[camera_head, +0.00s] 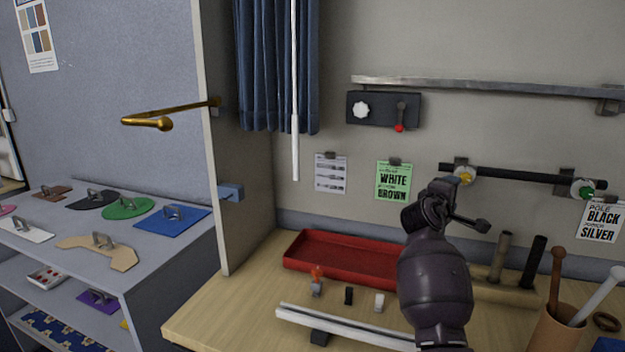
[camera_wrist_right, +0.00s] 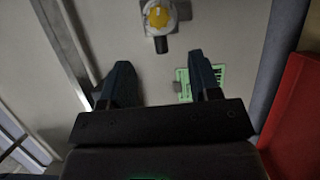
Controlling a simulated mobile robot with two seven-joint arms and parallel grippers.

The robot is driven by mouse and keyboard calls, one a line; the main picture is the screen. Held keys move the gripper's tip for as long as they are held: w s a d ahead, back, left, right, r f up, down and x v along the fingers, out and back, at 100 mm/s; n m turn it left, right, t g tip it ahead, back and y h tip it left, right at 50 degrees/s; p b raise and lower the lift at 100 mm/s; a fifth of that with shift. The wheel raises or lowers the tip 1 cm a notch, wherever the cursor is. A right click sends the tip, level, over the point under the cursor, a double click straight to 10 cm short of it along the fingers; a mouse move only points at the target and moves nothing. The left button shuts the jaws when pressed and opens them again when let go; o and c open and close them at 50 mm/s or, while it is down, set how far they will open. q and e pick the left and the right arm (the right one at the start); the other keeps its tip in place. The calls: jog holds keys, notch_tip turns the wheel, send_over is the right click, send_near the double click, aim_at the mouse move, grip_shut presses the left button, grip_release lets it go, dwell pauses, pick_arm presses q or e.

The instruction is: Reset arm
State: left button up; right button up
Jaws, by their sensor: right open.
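My right arm (camera_head: 434,285) is dark purple and rises from the bottom edge in the head view. Its gripper (camera_head: 462,205) is raised in front of the wall, between the green sign and the black pole. In the right wrist view the two fingers of this gripper (camera_wrist_right: 162,80) are apart with nothing between them. A bracket with a yellow knob (camera_wrist_right: 158,16) lies beyond the fingertips, and it also shows in the head view (camera_head: 464,176). My left gripper is not in view.
A red tray (camera_head: 345,260) lies on the wooden bench (camera_head: 235,310) behind several small parts and a white rail (camera_head: 345,327). A black pole (camera_head: 525,174) is on the wall at right. A brass rod (camera_head: 170,112) sticks out from the partition (camera_head: 225,170) at left.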

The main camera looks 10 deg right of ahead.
jog(key=s+a+f+m+g+y, duration=0.1)
jog(key=s+f+y, duration=0.1)
jog(key=s+f, duration=0.4)
jog(key=s+a+f+m+y, duration=0.2)
jog(key=s+f, duration=0.5)
jog(key=f, duration=0.1)
jog(key=s+a+f+m+g+y, duration=0.1)
jog(key=s+f+y, duration=0.1)
jog(key=s+f, duration=0.5)
jog(key=shift+s+a+f+g, duration=0.15)
jog(key=shift+f+g, duration=0.15)
jog(key=s+a+f+m+g+y, duration=0.1)
jog(key=s+a+f+y, duration=0.15)
jog(key=s+a, duration=0.45)
jog(key=s+a+f+m+g+y, duration=0.1)
jog(key=s+a+f+g+y, duration=0.15)
jog(key=s, duration=0.75)
jog(key=s+a+f+m+g+y, duration=0.1)
jog(key=s+a+f+y, duration=0.15)
jog(key=s+a, duration=0.45)
jog(key=w+d+f+t, duration=0.2)
jog(key=w+f+t, duration=0.3)
jog(key=f+t, duration=0.3)
jog(key=shift+w+d+f+y, duration=0.3)
jog(key=shift+f+y, duration=0.05)
jog(key=shift+f, duration=0.7)
